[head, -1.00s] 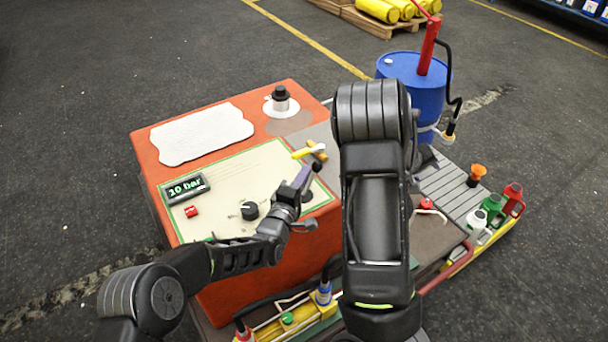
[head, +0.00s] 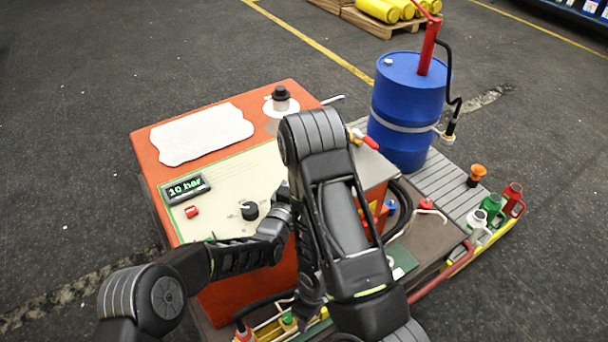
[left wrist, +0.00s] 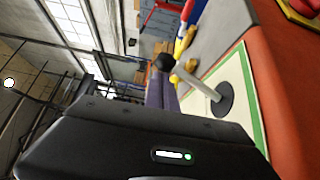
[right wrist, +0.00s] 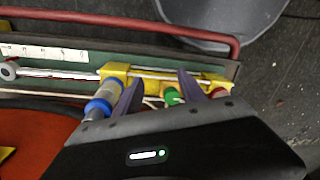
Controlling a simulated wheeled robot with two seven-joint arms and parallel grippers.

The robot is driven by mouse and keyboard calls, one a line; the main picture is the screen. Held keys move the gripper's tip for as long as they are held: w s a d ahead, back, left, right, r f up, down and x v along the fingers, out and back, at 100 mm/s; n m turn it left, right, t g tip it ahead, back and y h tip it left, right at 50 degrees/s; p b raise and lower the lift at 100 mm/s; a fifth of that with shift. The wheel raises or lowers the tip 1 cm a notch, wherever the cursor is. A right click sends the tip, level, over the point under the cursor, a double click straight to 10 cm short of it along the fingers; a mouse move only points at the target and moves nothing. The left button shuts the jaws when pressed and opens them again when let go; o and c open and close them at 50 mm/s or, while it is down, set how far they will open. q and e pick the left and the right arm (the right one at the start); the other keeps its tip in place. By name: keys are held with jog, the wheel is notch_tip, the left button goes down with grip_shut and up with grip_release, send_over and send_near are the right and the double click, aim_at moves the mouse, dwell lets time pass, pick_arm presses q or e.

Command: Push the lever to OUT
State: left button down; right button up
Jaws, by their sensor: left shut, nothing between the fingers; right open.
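The lever, a grey rod with a black ball knob on a round black base (left wrist: 222,99), stands on the cream panel in the left wrist view. In the head view my right arm hides it. My left gripper (left wrist: 160,92) is shut and empty, its purple fingers beside the rod and close to the ball knob; I cannot tell whether they touch. In the head view its fingertips are hidden behind my right arm. My right gripper (right wrist: 158,88) is open and empty above a yellow rack (right wrist: 215,80), away from the panel. No OUT label is readable.
The orange cabinet (head: 285,92) carries a 10 bar display (head: 186,189), a black knob (head: 249,210) and a red button (head: 191,211). A red-handled valve (head: 368,142) is at its right edge. A blue drum (head: 405,110) stands behind.

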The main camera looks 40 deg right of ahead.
jog(key=a+r+m+y, duration=0.3)
jog(key=a+m, duration=0.1)
jog(key=a, duration=1.5)
jog(key=shift+s+a+m+t, duration=0.3)
jog(key=shift+a+m+t, duration=0.1)
jog(key=shift+r, duration=0.1)
pick_arm(q)
jog(key=b, duration=0.5)
jog(key=shift+w+d+f+b, duration=0.1)
jog(key=shift+d+f+b, duration=0.05)
jog(key=shift+f+b, duration=0.2)
jog(key=shift+r, duration=0.4)
pick_arm(e)
notch_tip(320, 180, down, 6)
pick_arm(q)
jog(key=shift+s, duration=0.2)
pick_arm(e)
jog(key=shift+w, duration=0.1)
